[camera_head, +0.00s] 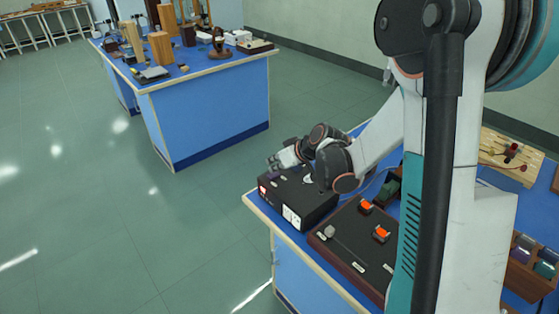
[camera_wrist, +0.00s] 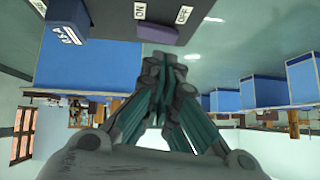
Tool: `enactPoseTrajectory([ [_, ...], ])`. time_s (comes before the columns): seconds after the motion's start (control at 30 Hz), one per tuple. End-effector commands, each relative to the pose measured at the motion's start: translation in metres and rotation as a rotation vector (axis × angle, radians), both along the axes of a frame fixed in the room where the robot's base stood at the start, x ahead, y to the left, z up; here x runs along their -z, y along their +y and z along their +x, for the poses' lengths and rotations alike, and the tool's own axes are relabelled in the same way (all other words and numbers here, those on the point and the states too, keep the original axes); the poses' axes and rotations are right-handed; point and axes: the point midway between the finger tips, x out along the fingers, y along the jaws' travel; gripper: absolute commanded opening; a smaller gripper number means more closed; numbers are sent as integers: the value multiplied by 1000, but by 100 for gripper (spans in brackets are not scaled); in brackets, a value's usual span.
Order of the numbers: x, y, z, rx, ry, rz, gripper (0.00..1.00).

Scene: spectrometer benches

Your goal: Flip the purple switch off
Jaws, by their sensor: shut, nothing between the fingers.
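The purple switch (camera_wrist: 158,30) shows in the wrist view on a dark panel (camera_wrist: 108,14), between an ON label (camera_wrist: 140,11) and an OFF label (camera_wrist: 184,14). Which way the switch is tipped is hard to tell. My gripper (camera_wrist: 161,58) is shut and empty, its fingertips just below the switch in the picture; I cannot tell whether they touch it. In the head view, my gripper (camera_head: 276,163) is at the far edge of a black box (camera_head: 318,205) on the blue bench. The purple switch cannot be made out there.
A blue block (camera_wrist: 66,24) with white lettering is left of the switch in the wrist view. In the head view, a wood-framed panel (camera_head: 350,248) with orange switches stands beside the black box. Another blue bench (camera_head: 213,115) with clutter is beyond open floor.

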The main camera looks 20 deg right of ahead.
Motion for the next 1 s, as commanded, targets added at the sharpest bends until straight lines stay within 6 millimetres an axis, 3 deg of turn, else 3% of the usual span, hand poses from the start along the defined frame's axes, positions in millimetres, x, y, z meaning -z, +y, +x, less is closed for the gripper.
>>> enactPoseTrajectory([
  [0.17,14,2,-1,0,0,0,0],
  [0.57,16,2,-1,-1,-1,-3,0],
  [1.0,29,14,-7,-3,-76,-193,0],
])
